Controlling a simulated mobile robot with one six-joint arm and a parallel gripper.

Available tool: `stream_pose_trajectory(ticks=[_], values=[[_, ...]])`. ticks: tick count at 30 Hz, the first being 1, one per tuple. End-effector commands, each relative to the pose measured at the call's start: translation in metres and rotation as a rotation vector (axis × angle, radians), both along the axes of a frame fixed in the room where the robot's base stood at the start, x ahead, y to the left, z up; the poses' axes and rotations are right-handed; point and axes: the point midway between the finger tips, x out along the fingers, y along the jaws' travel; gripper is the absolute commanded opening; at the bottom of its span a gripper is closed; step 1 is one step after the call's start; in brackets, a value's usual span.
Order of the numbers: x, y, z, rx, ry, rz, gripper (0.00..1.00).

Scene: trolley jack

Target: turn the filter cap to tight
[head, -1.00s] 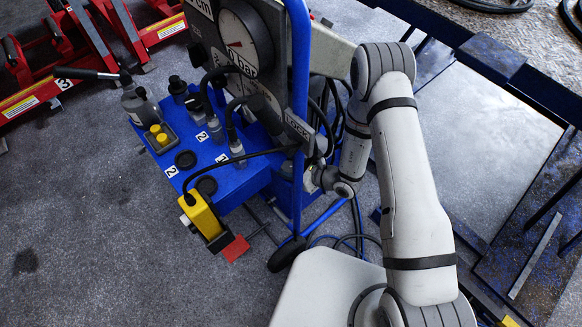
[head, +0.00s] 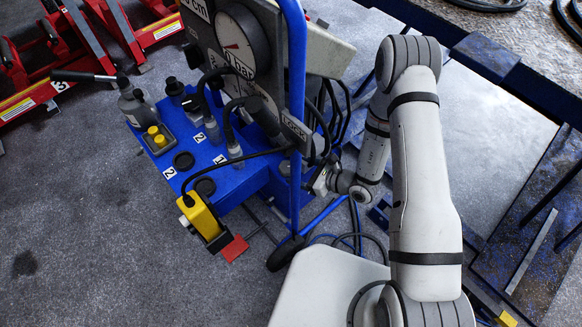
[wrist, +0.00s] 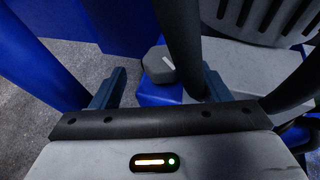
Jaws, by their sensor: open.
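A grey faceted cap (wrist: 158,66) with a white line on top shows in the wrist view, on a blue surface beyond my fingers. I take it for the filter cap; a dark upright bar (wrist: 181,40) covers its right side. My gripper (wrist: 158,88) is open, its two blue-grey fingertips apart with nothing held between them. The cap lies ahead of the gap, apart from the fingers. In the head view my gripper (head: 321,181) is small beside the trolley's blue post, and I cannot make out the cap there.
The blue trolley (head: 235,182) carries a pressure gauge (head: 238,40), bottles and hoses. A yellow box (head: 203,216) hangs at its front corner. The blue upright post (head: 295,120) and cables (head: 345,100) are close to my gripper. Grey floor (head: 90,230) is open at left.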

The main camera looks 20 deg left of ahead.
Motion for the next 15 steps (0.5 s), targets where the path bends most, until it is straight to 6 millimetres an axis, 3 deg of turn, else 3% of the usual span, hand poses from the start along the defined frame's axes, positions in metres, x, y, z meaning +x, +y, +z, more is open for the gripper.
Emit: stream_pose_trajectory(ticks=[6, 15], values=[[-0.004, -0.018, 0.008, 0.000, 0.000, 0.001, 0.69], [-0.004, -0.019, 0.008, 0.000, -0.001, 0.001, 0.70]])
